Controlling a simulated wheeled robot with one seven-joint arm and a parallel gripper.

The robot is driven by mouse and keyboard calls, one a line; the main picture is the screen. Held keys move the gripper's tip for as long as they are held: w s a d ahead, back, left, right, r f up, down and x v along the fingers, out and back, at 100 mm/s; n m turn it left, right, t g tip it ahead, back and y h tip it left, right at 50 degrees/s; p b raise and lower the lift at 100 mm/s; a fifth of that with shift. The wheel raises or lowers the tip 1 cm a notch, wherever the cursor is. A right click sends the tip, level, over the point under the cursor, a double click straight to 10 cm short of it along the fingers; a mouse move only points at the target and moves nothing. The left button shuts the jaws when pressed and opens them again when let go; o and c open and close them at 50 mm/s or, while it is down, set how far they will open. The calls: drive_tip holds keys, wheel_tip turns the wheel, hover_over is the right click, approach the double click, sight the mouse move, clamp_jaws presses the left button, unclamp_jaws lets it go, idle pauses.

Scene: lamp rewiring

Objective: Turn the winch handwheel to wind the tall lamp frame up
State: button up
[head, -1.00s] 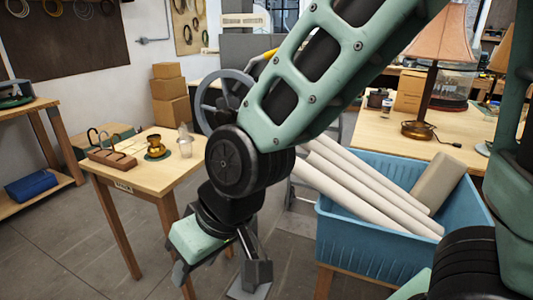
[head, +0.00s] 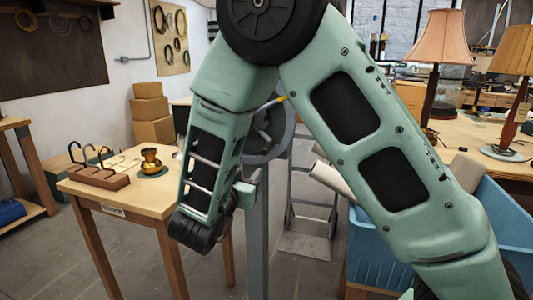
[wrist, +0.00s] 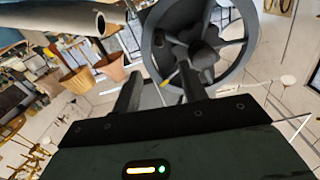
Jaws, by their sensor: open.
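The grey winch handwheel (head: 287,138) stands on a grey post (head: 257,245) in the head view, partly hidden behind my arm. A small yellow piece (head: 281,99) shows at its upper edge. In the wrist view the handwheel (wrist: 249,42), with its dark hub and spokes, fills the upper middle, just beyond my fingertips. I cannot make out the tall lamp frame.
A wooden table (head: 150,200) with a brass cup (head: 151,160) and a brown rack (head: 98,178) stands left of the post. A blue bin (head: 372,250) with pale rolls (head: 332,178) is at right. Lamps (head: 444,40) stand on the bench behind. A hand truck (head: 306,243) stands behind the post.

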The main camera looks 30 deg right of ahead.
sight(264, 152)
drive_tip(key=p+x, duration=0.3)
drive_tip(key=x, duration=1.3)
drive_tip(key=shift+w+d, duration=0.25)
drive_tip(key=shift+d, duration=0.1)
drive_tip(key=shift+r, duration=0.1)
clamp_jaws()
